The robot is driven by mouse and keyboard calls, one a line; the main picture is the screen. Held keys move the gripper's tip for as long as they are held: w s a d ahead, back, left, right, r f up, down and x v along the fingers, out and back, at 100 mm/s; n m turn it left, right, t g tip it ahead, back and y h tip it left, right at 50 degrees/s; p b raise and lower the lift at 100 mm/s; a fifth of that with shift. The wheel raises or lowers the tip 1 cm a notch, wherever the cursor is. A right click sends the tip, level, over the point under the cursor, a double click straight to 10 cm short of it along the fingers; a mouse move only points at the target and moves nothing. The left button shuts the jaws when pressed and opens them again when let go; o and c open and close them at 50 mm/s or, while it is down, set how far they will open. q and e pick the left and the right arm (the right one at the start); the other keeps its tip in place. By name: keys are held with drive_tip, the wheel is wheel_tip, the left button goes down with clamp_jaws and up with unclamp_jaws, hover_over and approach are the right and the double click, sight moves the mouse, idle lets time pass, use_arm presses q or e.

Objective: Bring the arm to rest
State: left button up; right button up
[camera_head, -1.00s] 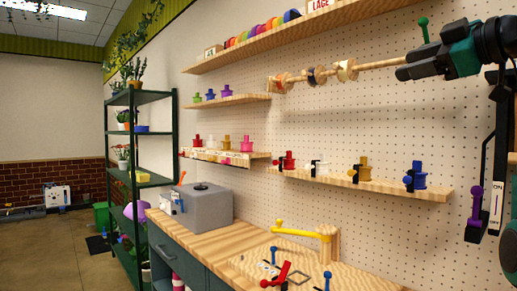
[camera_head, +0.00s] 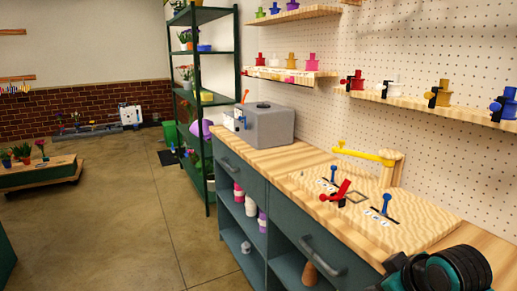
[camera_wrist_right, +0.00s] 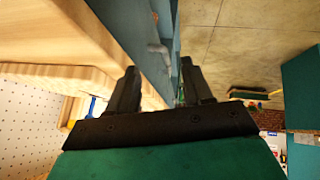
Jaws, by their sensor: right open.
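My right gripper (camera_wrist_right: 160,85) shows in the right wrist view with its two dark fingers apart and nothing between them. The wooden worktop edge and the teal cabinet front lie beyond it on the left, and the floor lies on the right. In the head view a dark and green part of my arm shows at the bottom right corner, in front of the bench's near end; its fingers are not visible there. My left gripper is in neither view.
The wooden bench (camera_head: 278,162) carries a grey box (camera_head: 266,126) and a board with a red lever (camera_head: 338,193), blue levers and a yellow arm (camera_head: 362,154). Shelves of coloured pegs hang above. A green plant rack (camera_head: 207,100) stands behind.

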drive_tip(key=s+a+f+m+g, duration=0.2)
drive_tip(key=s+f, duration=0.4)
drive_tip(key=s, duration=0.6)
drive_tip(key=s+a+f+m+g, duration=0.2)
drive_tip(key=s+f, duration=0.3)
drive_tip(key=s, duration=0.7)
drive_tip(key=w+a+f+t+y, duration=0.1)
drive_tip(key=w+a+f+t, duration=0.2)
drive_tip(key=w+f+t, duration=0.4)
drive_tip(key=shift+w+f, duration=0.6)
drive_tip(key=shift+f, duration=0.25)
